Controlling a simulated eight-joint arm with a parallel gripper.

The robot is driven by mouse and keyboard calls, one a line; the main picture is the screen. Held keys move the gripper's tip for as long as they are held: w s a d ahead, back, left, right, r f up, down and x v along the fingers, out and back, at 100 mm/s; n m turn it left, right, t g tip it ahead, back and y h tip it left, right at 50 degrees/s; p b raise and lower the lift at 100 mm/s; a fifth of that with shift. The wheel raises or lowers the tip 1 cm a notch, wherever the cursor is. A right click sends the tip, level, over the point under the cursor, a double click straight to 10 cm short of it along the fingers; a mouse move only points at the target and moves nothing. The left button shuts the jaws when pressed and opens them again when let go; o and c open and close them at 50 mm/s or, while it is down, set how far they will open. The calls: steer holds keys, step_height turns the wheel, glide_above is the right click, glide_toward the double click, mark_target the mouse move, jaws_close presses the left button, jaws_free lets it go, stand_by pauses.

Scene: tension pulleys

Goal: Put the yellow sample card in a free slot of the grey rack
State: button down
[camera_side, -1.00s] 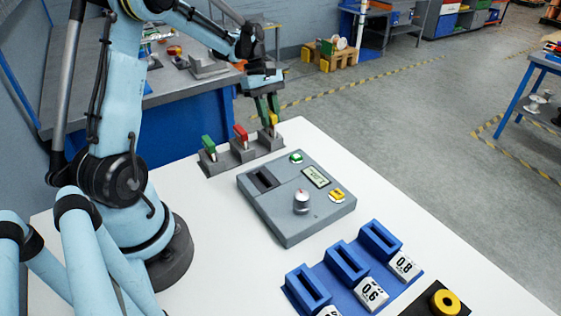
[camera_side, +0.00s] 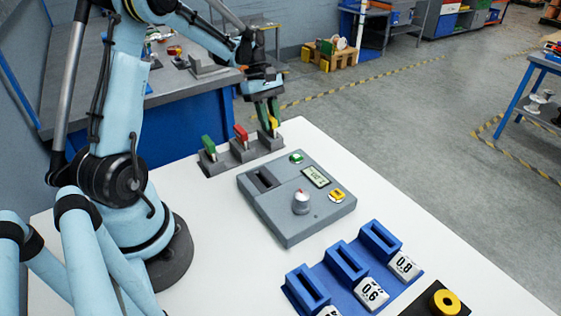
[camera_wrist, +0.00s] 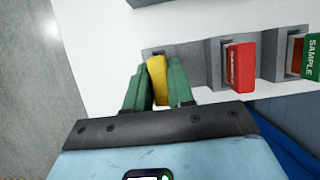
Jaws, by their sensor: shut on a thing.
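The yellow sample card (camera_side: 274,124) is at the far-right end of the grey rack (camera_side: 244,155), at its slot block there. It also shows in the wrist view (camera_wrist: 157,80), between the green fingertips. My gripper (camera_side: 268,114) is shut on the card, above that block. The card's lower end is hidden, so I cannot tell how deep it sits. A red card (camera_side: 241,133) stands in the rack's middle slot and a green card (camera_side: 208,144) in its left slot; both show in the wrist view too.
A grey device (camera_side: 285,215) with a dark slot, display, knob and buttons stands in front of the rack. White table surface is clear at left.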

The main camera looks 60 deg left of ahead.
steer(key=shift+f, duration=0.2)
steer(key=c, duration=0.6)
jaws_free()
steer(key=shift+o, duration=0.2)
steer(key=shift+r, duration=0.1)
steer(key=shift+r, duration=3.9)
steer(key=s+d+m+t+y, duration=0.2)
steer(key=s+d+m+t, duration=0.1)
steer(key=d+m, duration=0.5)
steer(key=s+d+r+m+t+y, duration=0.1)
steer(key=s+d+m+t, duration=0.3)
steer(key=d+m, duration=0.5)
steer(key=shift+s+d+m+y, duration=0.3)
steer(key=shift+s+m+y, duration=0.2)
steer(key=shift+y, duration=0.2)
